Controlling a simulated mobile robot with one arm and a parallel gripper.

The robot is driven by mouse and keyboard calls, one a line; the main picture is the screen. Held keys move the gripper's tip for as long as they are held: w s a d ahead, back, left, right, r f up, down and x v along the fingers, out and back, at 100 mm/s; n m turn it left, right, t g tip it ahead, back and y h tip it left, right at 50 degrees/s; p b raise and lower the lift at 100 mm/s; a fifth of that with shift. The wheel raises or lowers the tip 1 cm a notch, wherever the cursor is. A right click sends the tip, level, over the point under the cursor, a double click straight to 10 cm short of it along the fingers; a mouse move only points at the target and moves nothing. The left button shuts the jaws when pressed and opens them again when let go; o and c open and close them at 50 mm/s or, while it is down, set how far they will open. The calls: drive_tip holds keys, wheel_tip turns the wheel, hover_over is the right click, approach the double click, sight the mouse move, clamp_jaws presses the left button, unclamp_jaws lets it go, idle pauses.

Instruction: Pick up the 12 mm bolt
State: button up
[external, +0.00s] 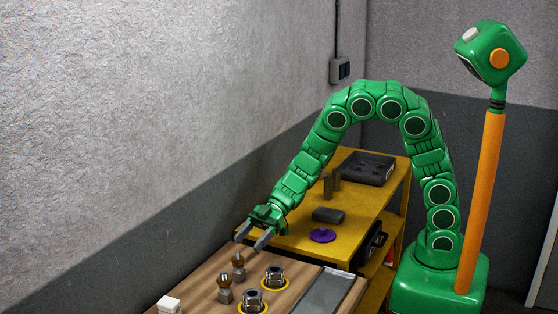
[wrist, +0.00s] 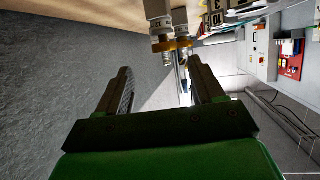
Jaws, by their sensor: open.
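My gripper (external: 250,242) is open and empty in the external view, pointing down and left above the wooden worktop (external: 205,285). Two grey pieces with brass collars (wrist: 163,28) show beyond the fingertips; the marking on one is too small to read surely.
Two large hex pieces on yellow rings, a farther one (external: 276,274) and a nearer one (external: 252,300), stand to the right. A white block (external: 169,303) is at front left. A yellow bench (external: 290,240) behind holds a purple disc (external: 322,235) and a dark tray (external: 368,168).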

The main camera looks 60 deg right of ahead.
sight(240, 257)
drive_tip(key=shift+x, duration=1.25)
drive_tip(key=shift+s+a+f, duration=0.1)
drive_tip(key=shift+a+f, duration=0.2)
drive_tip(key=shift+a, duration=0.3)
drive_tip(key=shift+a+f, duration=0.25)
drive_tip(key=shift+a, duration=0.35)
drive_tip(key=shift+s+a+f, duration=0.1)
drive_tip(key=shift+a+f, duration=0.2)
drive_tip(key=shift+a, duration=0.3)
drive_tip(key=shift+w+a+f, duration=0.2)
drive_tip(key=shift+a+f, duration=0.1)
drive_tip(key=shift+a, duration=0.25)
clamp_jaws()
